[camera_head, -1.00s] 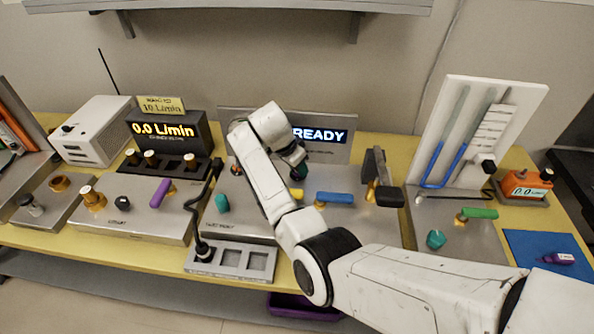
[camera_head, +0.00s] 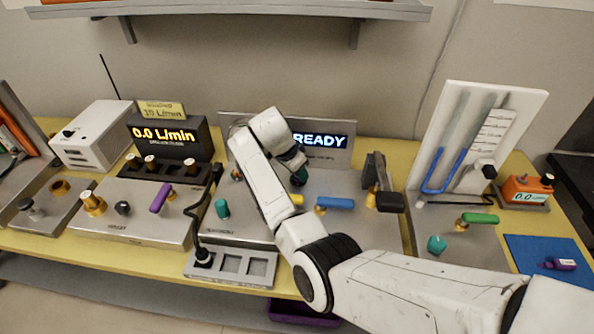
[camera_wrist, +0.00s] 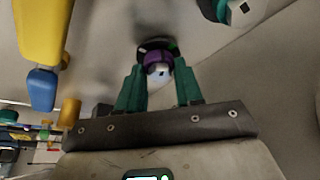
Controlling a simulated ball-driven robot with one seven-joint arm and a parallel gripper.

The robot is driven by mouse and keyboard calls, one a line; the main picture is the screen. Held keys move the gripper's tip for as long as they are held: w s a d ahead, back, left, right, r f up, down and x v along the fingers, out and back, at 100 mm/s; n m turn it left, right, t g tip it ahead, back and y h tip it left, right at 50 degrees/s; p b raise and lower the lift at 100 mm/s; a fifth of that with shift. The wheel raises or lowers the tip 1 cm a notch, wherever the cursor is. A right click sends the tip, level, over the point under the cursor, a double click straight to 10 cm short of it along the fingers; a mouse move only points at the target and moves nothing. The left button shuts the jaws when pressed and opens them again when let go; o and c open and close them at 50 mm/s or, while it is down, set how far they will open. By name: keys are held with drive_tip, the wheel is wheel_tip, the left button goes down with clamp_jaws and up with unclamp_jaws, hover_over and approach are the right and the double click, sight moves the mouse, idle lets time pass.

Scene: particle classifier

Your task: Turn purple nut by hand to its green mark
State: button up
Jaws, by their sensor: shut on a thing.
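The purple nut (camera_wrist: 158,57) shows in the wrist view on a dark round collar (camera_wrist: 150,44), with a pale end below it. A small green spot (camera_wrist: 173,46) lies at the collar's right side. Whether any mark on the nut lines up with it is too small to tell. My gripper (camera_wrist: 159,80) has its teal fingers on either side of the nut and is shut on it. In the head view my gripper (camera_head: 299,178) is low over the middle steel panel, and my arm hides the nut there.
A blue-handled valve (camera_head: 335,204) and a black lever (camera_head: 379,178) stand right of my gripper. A teal knob (camera_head: 222,208) is to the left. The READY display (camera_head: 320,139) stands behind. In the wrist view a yellow and blue handle (camera_wrist: 43,50) is at upper left.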

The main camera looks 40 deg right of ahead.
drive_tip(key=shift+w+r, duration=0.15)
drive_tip(key=shift+r, duration=0.1)
drive_tip(key=o, duration=1)
drive_tip(key=shift+f, duration=0.15)
drive_tip(key=b+v, duration=0.1)
drive_tip(key=v, duration=0.9)
drive_tip(key=shift+a+r, duration=0.2)
drive_tip(key=shift+r, duration=0.15)
drive_tip(key=shift+o, duration=0.2)
